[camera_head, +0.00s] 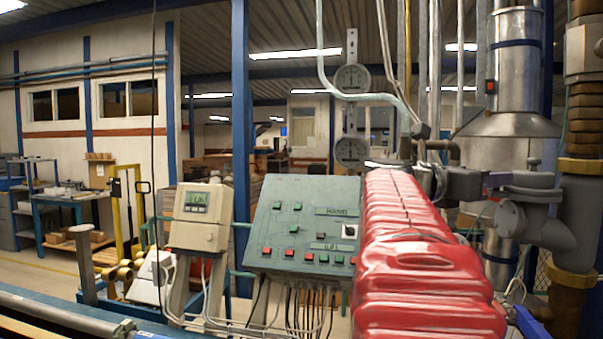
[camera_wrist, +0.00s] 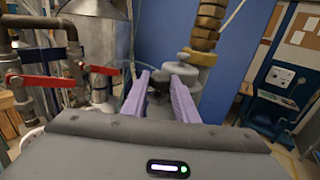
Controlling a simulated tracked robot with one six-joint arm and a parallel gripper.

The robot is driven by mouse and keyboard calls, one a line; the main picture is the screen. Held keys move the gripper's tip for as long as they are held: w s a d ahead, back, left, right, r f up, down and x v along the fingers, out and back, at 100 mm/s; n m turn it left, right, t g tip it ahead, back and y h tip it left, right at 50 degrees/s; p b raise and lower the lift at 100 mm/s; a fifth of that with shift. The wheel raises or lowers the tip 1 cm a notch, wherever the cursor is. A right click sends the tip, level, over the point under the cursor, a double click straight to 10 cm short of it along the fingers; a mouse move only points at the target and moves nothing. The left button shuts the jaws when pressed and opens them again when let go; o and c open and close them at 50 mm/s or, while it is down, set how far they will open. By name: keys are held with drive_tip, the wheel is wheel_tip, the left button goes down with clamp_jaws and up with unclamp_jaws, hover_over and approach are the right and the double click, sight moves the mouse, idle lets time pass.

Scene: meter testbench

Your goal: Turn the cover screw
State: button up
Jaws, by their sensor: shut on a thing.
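A grey metal meter body (camera_head: 535,220) with a round cover on top is mounted on the thick pipe at the right of the head view. My gripper (camera_head: 497,183) is at its left side, close to the cover. In the wrist view, the two purple fingers of my gripper (camera_wrist: 160,77) reach forward to the grey meter (camera_wrist: 181,68). The fingers are shut on a small part at the meter, taken to be the cover screw. The screw itself is mostly hidden between and behind the fingers.
A green control panel (camera_head: 300,228) and a beige display box (camera_head: 201,217) stand left of my arm. In the wrist view, pipes with red valve handles (camera_wrist: 48,82) are at the left. The thick brown-grey pipe (camera_head: 583,215) rises close on the right.

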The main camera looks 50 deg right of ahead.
drive_tip(key=shift+s+d+r, duration=0.1)
drive_tip(key=shift+s+d, duration=0.1)
drive_tip(key=shift+m+g+y, duration=0.3)
drive_tip(key=shift+m+g, duration=0.2)
drive_tip(key=shift+g, duration=0.2)
drive_tip(key=shift+w+d+r+m+g+y, duration=0.1)
drive_tip(key=shift+w+d+m+g+y, duration=0.1)
drive_tip(key=shift+m+g+y, duration=1.2)
drive_tip(key=shift+w+d+f+m+g+y, duration=0.1)
drive_tip(key=shift+w+d+m+g+y, duration=0.05)
drive_tip(key=shift+m+g+y, duration=1.25)
drive_tip(key=shift+w+d+r+m+g+y, duration=0.1)
drive_tip(key=shift+w+d+m+g+y, duration=0.1)
drive_tip(key=shift+m+g+y, duration=1.15)
drive_tip(key=shift+t+y, duration=0.25)
drive_tip(key=shift+y, duration=0.1)
drive_tip(key=shift+d+r+m+g+y, duration=0.15)
drive_tip(key=shift+m+g+y, duration=0.35)
drive_tip(key=shift+y, duration=0.7)
drive_tip(key=shift+w+d+m+y, duration=0.2)
drive_tip(key=shift+d+m+y, duration=0.15)
drive_tip(key=shift+m+y, duration=0.45)
drive_tip(key=shift+g+y, duration=0.3)
drive_tip(key=shift+y, duration=0.1)
drive_tip(key=shift+s+a+f+m+y, duration=0.15)
drive_tip(key=shift+a+f+m+y, duration=0.15)
drive_tip(key=shift+f+y, duration=0.1)
